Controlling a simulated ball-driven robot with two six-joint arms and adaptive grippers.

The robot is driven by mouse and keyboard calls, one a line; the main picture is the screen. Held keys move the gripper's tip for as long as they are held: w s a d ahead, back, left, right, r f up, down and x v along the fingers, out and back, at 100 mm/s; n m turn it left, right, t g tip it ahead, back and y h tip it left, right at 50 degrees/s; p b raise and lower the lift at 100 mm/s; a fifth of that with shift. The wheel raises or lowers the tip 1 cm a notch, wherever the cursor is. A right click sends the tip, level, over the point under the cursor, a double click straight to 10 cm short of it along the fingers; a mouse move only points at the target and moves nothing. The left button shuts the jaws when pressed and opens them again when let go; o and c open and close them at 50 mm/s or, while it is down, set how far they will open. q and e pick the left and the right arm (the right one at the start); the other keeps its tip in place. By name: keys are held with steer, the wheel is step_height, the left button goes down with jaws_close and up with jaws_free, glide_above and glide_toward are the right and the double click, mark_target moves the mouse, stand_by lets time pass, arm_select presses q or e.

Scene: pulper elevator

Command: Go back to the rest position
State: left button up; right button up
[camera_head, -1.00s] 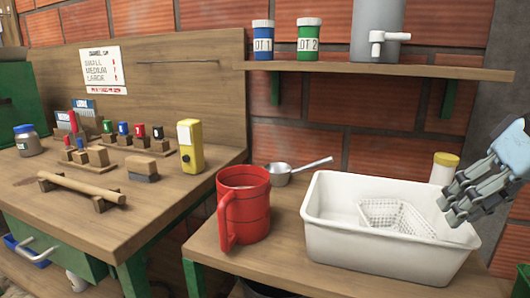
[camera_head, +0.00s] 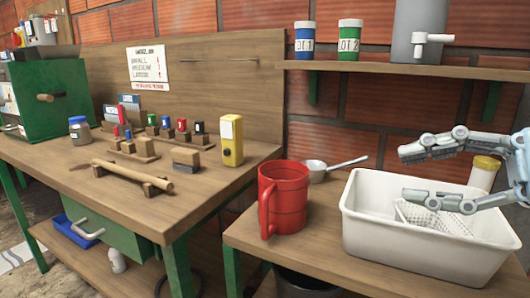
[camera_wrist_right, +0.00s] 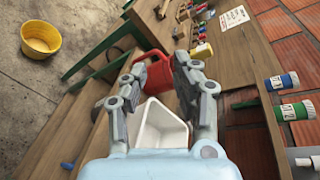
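My right gripper (camera_head: 424,172) reaches in from the right in the head view, above the white basin (camera_head: 362,231). Its two fingers are spread wide apart with nothing between them. In the right wrist view the open right gripper (camera_wrist_right: 162,88) shows the basin (camera_wrist_right: 150,136) and the red jug (camera_wrist_right: 155,74) beyond its fingers. My left gripper is in neither view.
A red jug (camera_head: 289,199) and a small metal saucepan (camera_head: 316,171) stand left of the basin. A white mesh basket (camera_head: 440,219) lies in it. A yellow-lidded jar (camera_head: 484,174) stands behind. A shelf (camera_head: 400,69) runs above. A yellow bucket (camera_wrist_right: 41,38) sits on the floor.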

steer(key=w+d+r+m+t+h, duration=0.2)
steer(key=d+r+m+t+h, duration=0.3)
steer(key=m, duration=0.8)
steer(key=w+d+m+t+h, duration=0.25)
steer(key=m+t, duration=0.45)
steer(key=m, duration=0.6)
steer(key=s+d+f+m+g+h, duration=0.2)
steer(key=d+f+m+g+h, duration=0.3)
steer(key=d+f+m+h, duration=0.8)
steer(key=s+a+f+m+g+y, duration=0.4)
steer(key=s+f+m+g, duration=0.25)
steer(key=m, duration=0.55)
steer(key=s+a+f+m+g+y, duration=0.4)
steer(key=s+a+f+m+g, duration=0.25)
steer(key=s+a+f, duration=0.35)
steer(key=s+d+f, duration=0.2)
steer(key=f, duration=1.1)
steer(key=s+d+f, duration=0.2)
steer(key=f, duration=1.1)
steer(key=s+f+g, duration=0.1)
steer(key=s+f, duration=1.4)
steer(key=s, duration=0.3)
steer(key=shift+s+d+f+m+g, duration=0.2)
steer(key=shift+d+f+m+g, duration=0.05)
steer(key=shift+d+m+g, duration=0.1)
